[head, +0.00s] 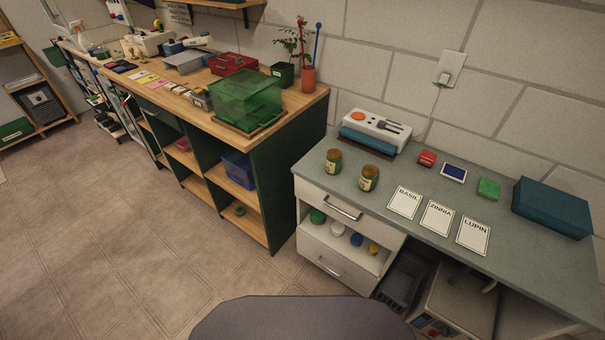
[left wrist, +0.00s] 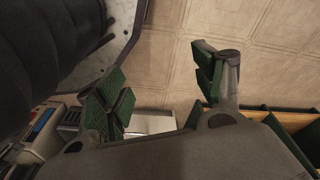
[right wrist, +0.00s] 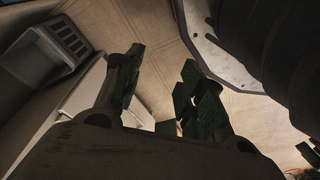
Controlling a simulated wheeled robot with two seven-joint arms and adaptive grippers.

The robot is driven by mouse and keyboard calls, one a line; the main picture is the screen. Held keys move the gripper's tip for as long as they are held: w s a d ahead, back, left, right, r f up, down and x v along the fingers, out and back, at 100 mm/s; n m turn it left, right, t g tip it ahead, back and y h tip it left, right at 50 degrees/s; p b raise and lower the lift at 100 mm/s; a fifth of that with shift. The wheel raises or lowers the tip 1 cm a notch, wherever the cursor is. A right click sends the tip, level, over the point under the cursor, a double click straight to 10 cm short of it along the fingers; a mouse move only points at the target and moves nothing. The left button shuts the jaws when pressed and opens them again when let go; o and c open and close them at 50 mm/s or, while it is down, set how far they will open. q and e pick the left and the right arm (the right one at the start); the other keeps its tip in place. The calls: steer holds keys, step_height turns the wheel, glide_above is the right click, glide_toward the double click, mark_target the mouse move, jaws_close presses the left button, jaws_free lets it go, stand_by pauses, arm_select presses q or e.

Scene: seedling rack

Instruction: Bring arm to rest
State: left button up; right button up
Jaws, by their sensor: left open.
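My left gripper (left wrist: 165,95) shows in the left wrist view with its two green-padded fingers apart and nothing between them. It hangs over the tiled floor, close to my own dark body. My right gripper (right wrist: 158,90) shows in the right wrist view with its fingers apart and nothing between them, also over the floor near my body. Neither gripper shows in the head view.
A grey-green counter (head: 330,178) stands at right with two jars, three labelled cards and a teal box (head: 552,208). A wooden workbench (head: 308,100) with a green bin (head: 245,98) runs along the wall. The floor (head: 110,220) at left is clear.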

arm_select(q)
steer(key=s+a+r+p, duration=0.1)
steer(key=s+a+p, duration=0.2)
steer(key=s+p, duration=0.6)
steer(key=s+a+r+p, duration=0.1)
steer(key=s+a+p, duration=0.2)
steer(key=s+p, duration=0.6)
steer(key=shift+r+g+y, duration=0.3)
arm_select(e)
steer(key=s+d+r, duration=0.1)
steer(key=s+d, duration=0.2)
steer(key=s, duration=0.6)
steer(key=s+d+r, duration=0.1)
steer(key=s+d, duration=0.2)
steer(key=s, duration=0.6)
steer(key=shift+r+g+h, duration=0.3)
